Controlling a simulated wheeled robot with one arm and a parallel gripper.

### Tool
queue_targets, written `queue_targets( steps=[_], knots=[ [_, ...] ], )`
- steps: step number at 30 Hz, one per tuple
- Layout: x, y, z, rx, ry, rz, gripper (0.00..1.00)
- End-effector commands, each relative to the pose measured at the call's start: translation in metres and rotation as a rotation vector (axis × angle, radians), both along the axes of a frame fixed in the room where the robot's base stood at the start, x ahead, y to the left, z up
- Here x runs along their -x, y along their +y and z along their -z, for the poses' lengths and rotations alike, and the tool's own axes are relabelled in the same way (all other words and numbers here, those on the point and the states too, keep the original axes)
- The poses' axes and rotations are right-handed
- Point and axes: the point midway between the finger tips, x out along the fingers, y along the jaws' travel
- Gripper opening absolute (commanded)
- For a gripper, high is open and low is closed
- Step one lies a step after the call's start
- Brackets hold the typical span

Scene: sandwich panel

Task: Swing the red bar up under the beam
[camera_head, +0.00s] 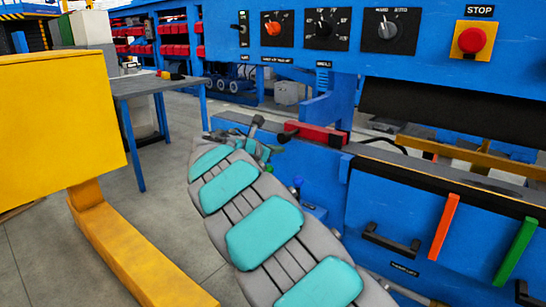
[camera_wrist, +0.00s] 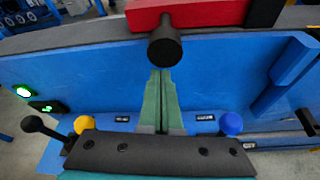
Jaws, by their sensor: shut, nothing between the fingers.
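The red bar (camera_head: 318,133) lies about level along the top edge of the blue lower panel, under the blue beam (camera_head: 340,62) with the dials and well below it. A black knob (camera_head: 286,136) sits at its left end. In the wrist view the red bar (camera_wrist: 205,13) crosses the top, and its round black knob (camera_wrist: 165,48) faces me. My gripper (camera_wrist: 161,72) has its green fingers together and empty, with the tips just below the knob in the picture. I cannot tell whether they touch it. In the head view my wrist partly hides the gripper.
A red stop button (camera_head: 472,40) is on the upper panel. Orange (camera_head: 444,227) and green (camera_head: 516,250) handles and a black handle (camera_head: 391,243) stand out from the lower front. A yellow structure (camera_head: 60,115) and a grey table (camera_head: 155,84) stand left.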

Motion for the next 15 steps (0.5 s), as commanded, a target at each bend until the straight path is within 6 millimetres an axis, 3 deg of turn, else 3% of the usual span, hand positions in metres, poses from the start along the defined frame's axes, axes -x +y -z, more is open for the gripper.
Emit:
queue_targets(
  steps=[15],
  knots=[
    [0.0013, -0.0015, -0.0073, -0.001, 0.001, 0.001, 0.0]
  ],
)
